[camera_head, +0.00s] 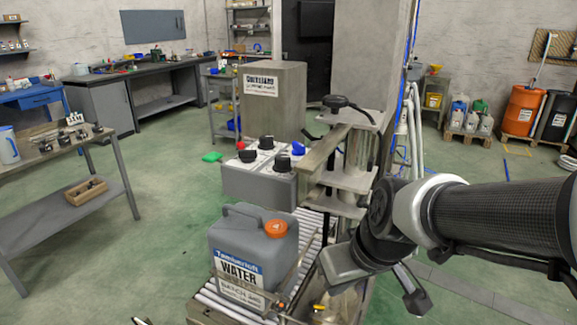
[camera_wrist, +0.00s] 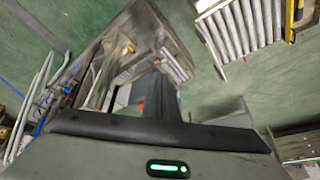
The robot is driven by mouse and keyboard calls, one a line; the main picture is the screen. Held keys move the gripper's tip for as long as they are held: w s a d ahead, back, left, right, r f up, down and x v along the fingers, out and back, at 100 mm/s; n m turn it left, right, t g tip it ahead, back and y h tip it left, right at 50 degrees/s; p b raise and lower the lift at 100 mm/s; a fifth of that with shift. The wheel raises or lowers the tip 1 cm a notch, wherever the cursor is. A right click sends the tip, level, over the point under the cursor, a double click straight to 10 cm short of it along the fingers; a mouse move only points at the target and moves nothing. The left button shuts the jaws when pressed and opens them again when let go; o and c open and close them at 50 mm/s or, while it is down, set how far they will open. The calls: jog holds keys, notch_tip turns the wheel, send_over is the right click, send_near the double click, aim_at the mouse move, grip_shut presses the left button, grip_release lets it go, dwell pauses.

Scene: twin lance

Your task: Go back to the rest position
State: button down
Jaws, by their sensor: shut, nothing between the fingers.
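My arm reaches in from the right edge in the head view and bends down at its wrist. A grey water jug (camera_head: 238,250) with an orange cap and a "WATER" label stands upright on the conveyor, left of my wrist. In the wrist view, my grey wrist housing with a green light fills the bottom, and the fingertips are hard to make out.
A capping stand (camera_head: 345,180) rises behind the conveyor, close to my arm. A grey box with black and blue caps (camera_head: 258,185) stands beside it. A workbench (camera_head: 70,195) is at left. Green floor is open at lower left and right of the stand.

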jog(key=s+d+r+m+t+h, duration=0.1)
jog(key=s+d+r+m+h, duration=0.1)
jog(key=s+d+r+m, duration=0.4)
notch_tip(320, 180, up, 21)
jog(key=s+n+p, duration=0.1)
jog(key=n+p, duration=0.1)
jog(key=p, duration=1.7)
jog(key=shift+s+a+r, duration=0.15)
jog(key=shift+a, duration=0.3)
